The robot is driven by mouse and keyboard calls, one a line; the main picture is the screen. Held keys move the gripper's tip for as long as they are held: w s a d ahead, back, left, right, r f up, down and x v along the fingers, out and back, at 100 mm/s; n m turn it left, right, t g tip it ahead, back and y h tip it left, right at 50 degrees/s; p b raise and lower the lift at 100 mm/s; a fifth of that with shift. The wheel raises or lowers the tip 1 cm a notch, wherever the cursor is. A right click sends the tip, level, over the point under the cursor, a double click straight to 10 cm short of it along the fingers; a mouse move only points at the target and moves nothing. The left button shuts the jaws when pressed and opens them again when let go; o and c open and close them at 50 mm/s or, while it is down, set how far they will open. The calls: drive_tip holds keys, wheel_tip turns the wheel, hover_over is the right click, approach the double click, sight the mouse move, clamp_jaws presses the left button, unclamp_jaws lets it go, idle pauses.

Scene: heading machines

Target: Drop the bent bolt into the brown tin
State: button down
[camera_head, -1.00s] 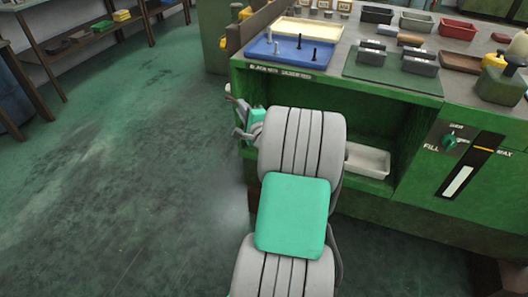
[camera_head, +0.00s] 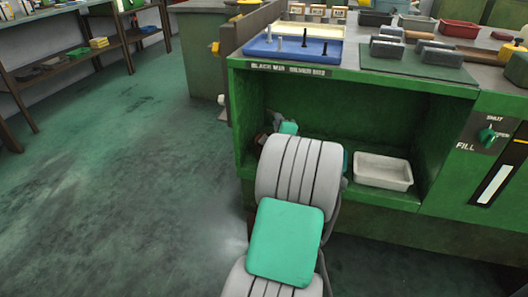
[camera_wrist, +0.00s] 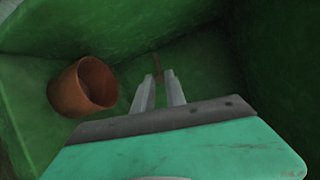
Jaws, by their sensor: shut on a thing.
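The brown tin (camera_wrist: 68,92) stands in the green bay, left of my fingers in the wrist view, its open mouth partly facing the camera. My gripper (camera_wrist: 158,78) is shut on a small, thin brownish thing (camera_wrist: 157,63), likely the bent bolt, which shows just beyond the fingertips. Its bend is too small to make out. The fingers are beside the tin, to its right and apart from it, not over its mouth. In the head view my arm reaches into the bay and mostly hides my gripper.
The green bay's walls and top edge (camera_head: 345,82) enclose my gripper. A white tray (camera_head: 383,171) sits in the bay to the right. Above, a blue tray (camera_head: 292,49) holds upright bolts. Dark blocks lie on a green mat (camera_head: 420,66). The floor at left is clear.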

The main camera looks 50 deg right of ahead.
wheel_tip(320, 180, down, 5)
drive_tip(key=b, duration=0.3)
drive_tip(key=c, duration=1.3)
unclamp_jaws()
drive_tip(key=p+v, duration=0.1)
drive_tip(key=v, duration=0.7)
drive_tip(key=shift+r+p, duration=0.1)
drive_tip(key=shift+p, duration=0.3)
